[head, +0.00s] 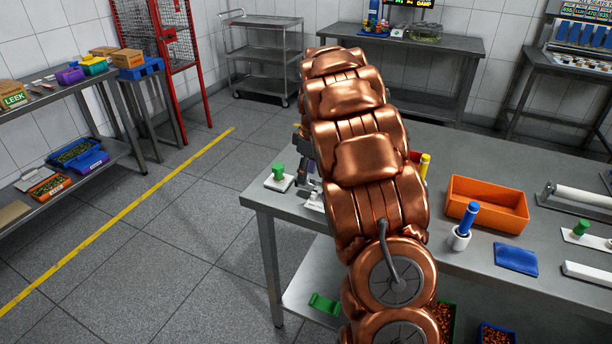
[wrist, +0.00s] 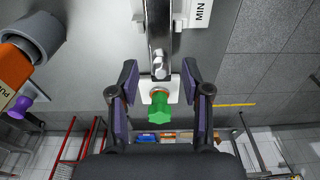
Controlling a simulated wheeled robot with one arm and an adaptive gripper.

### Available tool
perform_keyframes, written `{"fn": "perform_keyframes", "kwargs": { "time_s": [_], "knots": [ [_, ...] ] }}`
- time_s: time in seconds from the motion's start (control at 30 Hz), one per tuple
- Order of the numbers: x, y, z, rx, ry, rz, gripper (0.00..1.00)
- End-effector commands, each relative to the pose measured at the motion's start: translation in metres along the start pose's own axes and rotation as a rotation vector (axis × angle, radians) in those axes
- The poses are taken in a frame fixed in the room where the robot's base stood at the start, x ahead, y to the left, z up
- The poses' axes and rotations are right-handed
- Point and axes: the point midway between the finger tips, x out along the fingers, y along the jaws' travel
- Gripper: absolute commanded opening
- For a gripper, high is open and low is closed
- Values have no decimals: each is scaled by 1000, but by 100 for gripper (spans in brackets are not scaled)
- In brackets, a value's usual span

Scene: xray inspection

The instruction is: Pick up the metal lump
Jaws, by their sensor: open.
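In the wrist view, a small shiny lump (wrist: 159,67), seemingly the metal lump, shows at the lower end of a chrome bar (wrist: 159,25); I cannot tell whether they are joined. My gripper (wrist: 160,78) has its two dark fingers spread, one on each side of the lump, with gaps between. A green hexagonal knob (wrist: 158,108) on a white plate (wrist: 174,90) also shows between the fingers. In the head view, my gripper (head: 304,152) is mostly hidden behind my copper arm, over the left end of the table (head: 262,199). The lump cannot be made out there.
The green knob (head: 278,171) stands near the table's left corner. An orange tray (head: 487,204), a blue-handled tool in a white holder (head: 461,238) and a blue cloth (head: 516,259) lie right of my arm. A white "MIN" block (wrist: 206,12) is beside the bar. The left floor is clear.

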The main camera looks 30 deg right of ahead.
Motion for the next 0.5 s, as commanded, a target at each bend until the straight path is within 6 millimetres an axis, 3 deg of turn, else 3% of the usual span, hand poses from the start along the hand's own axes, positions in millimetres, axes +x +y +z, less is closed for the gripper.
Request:
{"fn": "perform_keyframes", "kwargs": {
  "time_s": [0.23, 0.5],
  "knots": [
    [3, 0, 0, -1, 1, 2, 48],
    [2, 0, 0, -1, 1, 2, 20]
  ]
}}
